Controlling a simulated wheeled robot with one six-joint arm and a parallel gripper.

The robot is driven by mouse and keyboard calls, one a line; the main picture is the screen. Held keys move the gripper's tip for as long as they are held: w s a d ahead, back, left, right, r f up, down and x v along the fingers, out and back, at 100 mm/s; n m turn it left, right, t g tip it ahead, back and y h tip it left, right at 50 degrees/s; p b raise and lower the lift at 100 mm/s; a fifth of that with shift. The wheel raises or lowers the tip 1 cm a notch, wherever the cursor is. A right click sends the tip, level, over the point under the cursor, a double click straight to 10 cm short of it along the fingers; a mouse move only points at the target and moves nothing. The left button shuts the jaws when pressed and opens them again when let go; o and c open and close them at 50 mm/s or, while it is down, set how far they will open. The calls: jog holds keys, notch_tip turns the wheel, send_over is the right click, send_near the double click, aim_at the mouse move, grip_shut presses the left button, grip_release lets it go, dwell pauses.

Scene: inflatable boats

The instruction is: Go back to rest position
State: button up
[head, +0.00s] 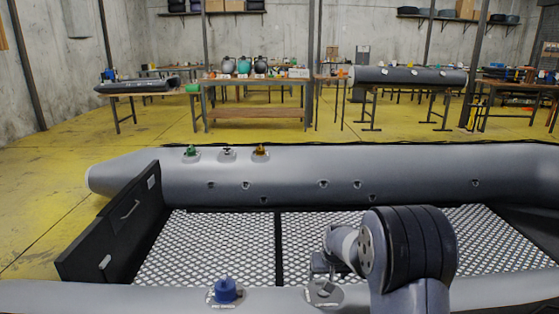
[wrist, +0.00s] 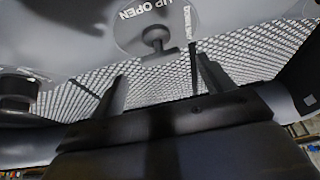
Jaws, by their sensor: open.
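My arm reaches over the near tube of a grey inflatable boat (head: 320,175) in the head view. My gripper (wrist: 160,82) shows in the wrist view with its two dark fingers apart and nothing between them. In that view a grey valve (wrist: 155,40) on a round patch with the words "UP OPEN" lies just beyond the fingertips, apart from them. In the head view a grey valve (head: 323,290) sits on the near tube beside my arm. The gripper is mostly hidden there behind my arm links.
A blue valve (head: 225,291) stands on the near tube to the left. A green valve (head: 191,151), a grey one (head: 227,152) and an orange one (head: 261,150) sit on the far tube. A black transom board (head: 118,220) closes the left end. Worktables (head: 255,83) stand behind.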

aim_at(325, 281)
jog(key=b+x, duration=0.1)
jog(key=x, duration=0.4)
jog(key=shift+w+r, duration=0.1)
notch_tip(325, 281, up, 3)
jog(key=shift+w+p, duration=0.15)
jog(key=shift+p, duration=0.5)
jog(key=shift+r, duration=0.45)
jog(key=shift+f, duration=0.15)
